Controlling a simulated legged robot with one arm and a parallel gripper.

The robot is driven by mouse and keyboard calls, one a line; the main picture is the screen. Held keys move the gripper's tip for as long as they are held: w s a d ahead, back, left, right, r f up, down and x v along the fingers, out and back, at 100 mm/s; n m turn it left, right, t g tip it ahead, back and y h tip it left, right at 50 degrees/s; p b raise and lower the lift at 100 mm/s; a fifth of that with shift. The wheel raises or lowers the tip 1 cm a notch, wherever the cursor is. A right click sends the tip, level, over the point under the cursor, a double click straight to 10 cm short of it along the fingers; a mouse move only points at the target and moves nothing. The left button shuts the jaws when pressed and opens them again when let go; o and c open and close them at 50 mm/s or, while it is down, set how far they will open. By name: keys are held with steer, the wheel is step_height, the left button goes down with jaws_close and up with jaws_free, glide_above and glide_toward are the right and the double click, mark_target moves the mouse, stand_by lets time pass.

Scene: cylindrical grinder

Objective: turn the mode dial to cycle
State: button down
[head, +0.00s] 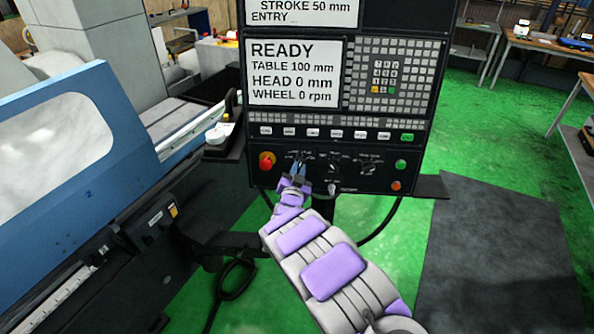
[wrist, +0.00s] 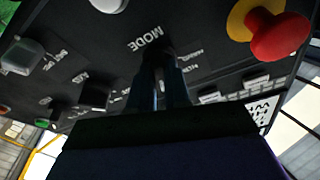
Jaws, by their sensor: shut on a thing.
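The mode dial (wrist: 158,51) is a small dark knob on the black control panel (head: 335,184), beside the white MODE label in the wrist view. My gripper (wrist: 160,78) is shut on the dial, with a dark finger on each side of it. In the head view my gripper (head: 297,171) reaches the lower left of the panel and mostly covers the dial. The fingers and shadow hide the dial's pointer, and the small position labels around it are too blurred to read, so I cannot tell its setting.
A red emergency stop (head: 266,161) on a yellow base sits just left of my gripper. Other dials (head: 334,160) and green (head: 400,164) and orange (head: 396,186) buttons lie to the right. The screen (head: 293,73) reads READY. The blue grinder guard (head: 60,150) stands left.

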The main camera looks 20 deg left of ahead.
steer(key=c, duration=1.1)
jaws_free()
steer(key=v, duration=1.7)
steer(key=shift+s+f, duration=0.1)
steer(key=shift+s, duration=0.05)
